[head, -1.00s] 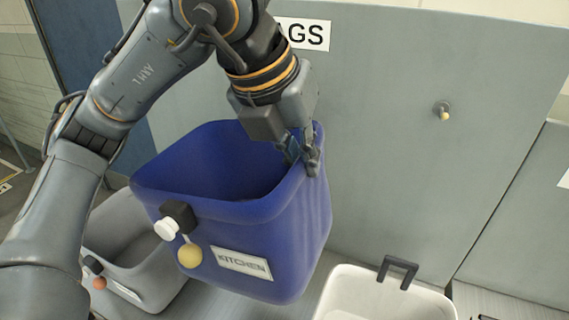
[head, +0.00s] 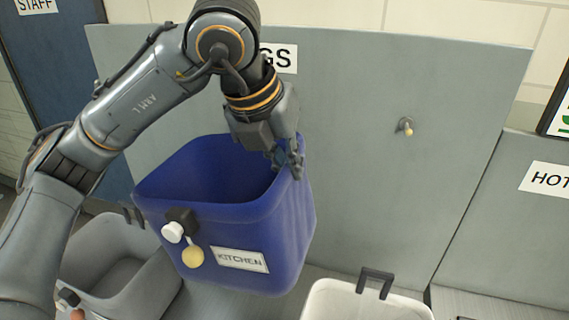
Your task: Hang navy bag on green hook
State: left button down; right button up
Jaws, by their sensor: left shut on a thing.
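The navy bag (head: 290,235) is a stiff, open-topped blue container with a KITCHEN label, a dark clip with a white knob and a yellow ball on its front. My left gripper (head: 288,168) is shut on its back right rim and holds it up in front of the grey panel. The bag hangs roughly upright, apart from any hook. I see no green hook. My right gripper is not in view.
A grey bin (head: 105,250) stands low at the left, partly behind my arm. A white bin (head: 365,303) with a dark handle stands at the bottom right. A grey panel (head: 350,200) backs the scene, with a partly covered sign. A HOT sign (head: 548,180) is at the right.

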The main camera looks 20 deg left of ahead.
pick_arm(q)
jog(key=shift+w+p, duration=1.1)
jog(key=shift+w, duration=0.9)
jog(key=shift+w+f+b, duration=0.7)
jog(key=shift+b, duration=0.25)
jog(key=c, duration=1.4)
grip_release()
jog(key=shift+s, duration=0.1)
